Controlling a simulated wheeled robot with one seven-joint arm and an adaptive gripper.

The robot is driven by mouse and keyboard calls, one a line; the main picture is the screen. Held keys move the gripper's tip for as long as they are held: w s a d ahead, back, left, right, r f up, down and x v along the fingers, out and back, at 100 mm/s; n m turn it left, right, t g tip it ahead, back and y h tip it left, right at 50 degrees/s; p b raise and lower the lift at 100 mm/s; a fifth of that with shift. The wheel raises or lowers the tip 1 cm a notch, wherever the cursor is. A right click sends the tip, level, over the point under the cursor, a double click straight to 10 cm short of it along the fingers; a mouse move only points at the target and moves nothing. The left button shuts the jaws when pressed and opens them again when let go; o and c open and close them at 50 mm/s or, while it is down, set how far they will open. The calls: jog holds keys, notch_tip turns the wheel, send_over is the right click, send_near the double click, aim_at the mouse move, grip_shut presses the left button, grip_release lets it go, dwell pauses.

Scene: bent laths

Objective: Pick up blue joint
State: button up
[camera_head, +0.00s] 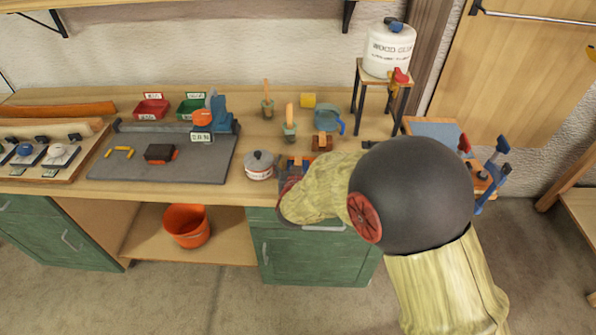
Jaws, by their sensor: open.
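A small blue piece (25,150), which may be the blue joint, sits on a light wooden board (75,172) at the far left of the bench. It is too small to make out its exact shape. My arm reaches in from the lower right, and its sleeved end is over the bench's front edge, far to the right of this piece. My gripper is hidden behind the arm, so its fingers do not show. A blue and orange device (215,115) stands at the back right of the grey mat (110,168).
A white lidded tin (259,166) stands close left of my arm. Brushes, a blue mug (328,119) and a stand with a white glue tank (388,50) are behind. Red (151,108) and green (192,108) bins are at the back. An orange bucket (187,226) sits on the shelf below.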

jog(key=shift+c, duration=0.9)
jog(key=c, duration=1.1)
jog(key=shift+r, duration=0.1)
